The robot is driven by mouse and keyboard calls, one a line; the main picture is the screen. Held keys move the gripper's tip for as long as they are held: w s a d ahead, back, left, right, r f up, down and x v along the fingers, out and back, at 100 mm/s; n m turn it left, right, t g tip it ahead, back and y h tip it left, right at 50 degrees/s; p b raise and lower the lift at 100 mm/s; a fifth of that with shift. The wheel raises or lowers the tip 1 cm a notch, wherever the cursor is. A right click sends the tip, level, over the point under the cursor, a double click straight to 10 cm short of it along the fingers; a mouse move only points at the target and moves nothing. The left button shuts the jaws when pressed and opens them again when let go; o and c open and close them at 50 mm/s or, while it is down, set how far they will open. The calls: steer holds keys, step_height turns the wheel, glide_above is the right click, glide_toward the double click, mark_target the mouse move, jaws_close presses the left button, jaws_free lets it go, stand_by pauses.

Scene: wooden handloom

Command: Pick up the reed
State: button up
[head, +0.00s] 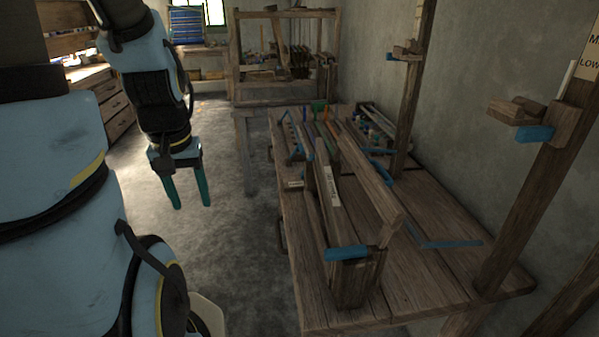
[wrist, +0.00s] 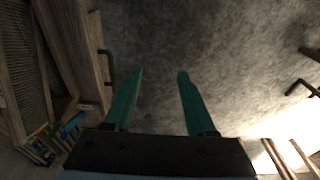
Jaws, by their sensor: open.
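A long upright wooden piece with a white label (head: 331,187) stands lengthwise on the wooden table, in a stand with a blue pad at its near end. I cannot read the label or tell for certain that this is the reed. In the wrist view, a frame with fine close-set lines like a reed (wrist: 22,58) shows at the far left, partly cut off. My gripper (head: 190,207) hangs over the floor left of the table, apart from everything. Its two green fingers, also in the wrist view (wrist: 158,75), are spread with nothing between them.
The wooden table (head: 420,285) has handles on its left side. Upright posts (head: 540,185) with blue-padded brackets rise along its right side by the wall. Several coloured tools lie at the table's far end. A wooden loom frame (head: 285,98) stands behind. The floor (head: 225,240) left of the table is clear.

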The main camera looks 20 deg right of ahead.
stand_by(0.3)
steer(key=m+t, duration=0.3)
steer(key=m, duration=3.2)
glide_toward(330, 175)
steer(key=shift+w+a+f, duration=0.2)
steer(key=shift+w+f, duration=0.1)
steer(key=shift+f, duration=0.3)
steer(key=shift+w+a+f, duration=0.2)
steer(key=shift+w+f, duration=0.05)
steer(key=shift+f, duration=0.35)
steer(key=shift+d+f+m+b, duration=0.1)
steer(key=shift+d+m+b, duration=0.2)
steer(key=shift+m, duration=0.2)
steer(key=x, duration=0.5)
steer(key=shift+d+f+b, duration=0.1)
steer(key=shift+b, duration=0.2)
steer(key=shift+s+x, duration=0.2)
steer(key=shift+x, duration=1.15)
steer(key=shift+s+x, duration=0.15)
steer(key=shift+x, duration=1.15)
steer(key=shift+f, duration=0.15)
